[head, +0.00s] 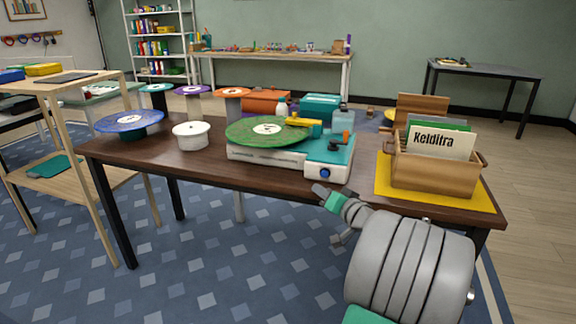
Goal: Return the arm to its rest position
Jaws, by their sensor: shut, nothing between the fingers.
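My gripper (325,194) is in front of the near edge of the dark wooden table (190,164), just below the turntable. It is shut and holds nothing. My arm reaches in from the lower right. The white and teal turntable (270,158) stands on the table with a green record (262,131) on top. A yellow piece (300,122) lies over the right part of the record. My gripper appears apart from the turntable and the table edge.
A wooden crate (432,174) with sleeves stands on a yellow mat (384,184) at the right. A white round container (191,136) and a blue disc on a stand (130,121) are at the left. A wooden shelf cart (80,101) stands left of the table. Patterned carpet in front is clear.

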